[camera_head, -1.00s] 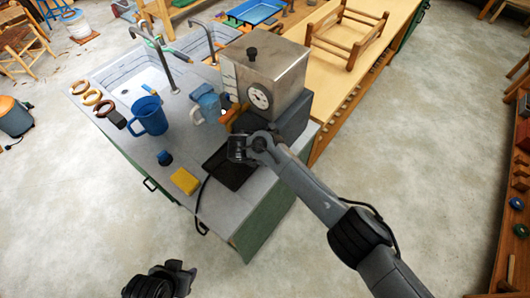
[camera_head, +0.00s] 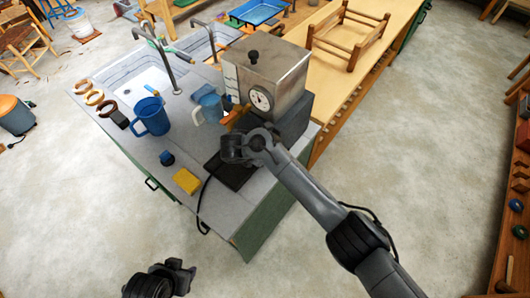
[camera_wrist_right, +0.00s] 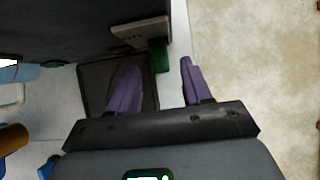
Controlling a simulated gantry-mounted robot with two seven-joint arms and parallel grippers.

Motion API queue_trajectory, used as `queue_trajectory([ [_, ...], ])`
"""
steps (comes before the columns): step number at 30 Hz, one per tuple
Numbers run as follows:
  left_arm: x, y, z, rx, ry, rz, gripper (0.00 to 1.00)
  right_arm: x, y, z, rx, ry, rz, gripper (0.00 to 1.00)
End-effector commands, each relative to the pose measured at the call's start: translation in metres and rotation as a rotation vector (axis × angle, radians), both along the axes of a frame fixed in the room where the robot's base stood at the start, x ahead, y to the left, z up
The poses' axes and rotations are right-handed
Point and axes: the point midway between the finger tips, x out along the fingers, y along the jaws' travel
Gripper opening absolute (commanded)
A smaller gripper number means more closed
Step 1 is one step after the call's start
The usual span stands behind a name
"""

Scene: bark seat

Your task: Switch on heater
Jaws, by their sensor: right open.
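The heater is a steel box (camera_head: 278,72) with a round white dial (camera_head: 260,98), set on a dark grey base (camera_head: 295,122) on the counter. In the right wrist view, a grey plate (camera_wrist_right: 140,31) with a green switch-like part (camera_wrist_right: 160,56) sticks out from the dark housing (camera_wrist_right: 60,25). My right gripper (camera_wrist_right: 158,82) is open, its purple fingers spread either side of the green part's line, with nothing between them. In the head view, the right gripper (camera_head: 232,150) is in front of the base, and the arm hides that front. My left gripper (camera_head: 180,274) is low over the floor.
A black mat (camera_head: 232,175) lies under my right gripper, with a black cable beside it. The counter's right edge is close.

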Motion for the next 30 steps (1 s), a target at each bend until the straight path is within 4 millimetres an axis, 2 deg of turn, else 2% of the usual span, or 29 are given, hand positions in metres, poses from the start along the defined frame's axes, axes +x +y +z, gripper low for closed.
queue_trajectory([
  [1, 0.0, 0.0, 0.006, -0.002, 0.0, 0.002, 0.43, -0.005, 0.004, 0.011, 0.003, 0.0, 0.003, 0.49],
  [6, 0.0, -0.002, 0.013, -0.008, -0.001, 0.006, 0.43, -0.016, 0.013, 0.033, 0.003, 0.0, 0.0, 0.49],
  [12, 0.0, -0.003, 0.017, -0.013, -0.001, 0.009, 0.43, -0.025, 0.02, 0.049, 0.002, 0.0, 0.001, 0.49],
  [30, 0.0, 0.0, 0.017, 0.0, -0.001, 0.0, 0.43, -0.028, 0.021, 0.053, 0.004, 0.0, -0.003, 0.49],
])
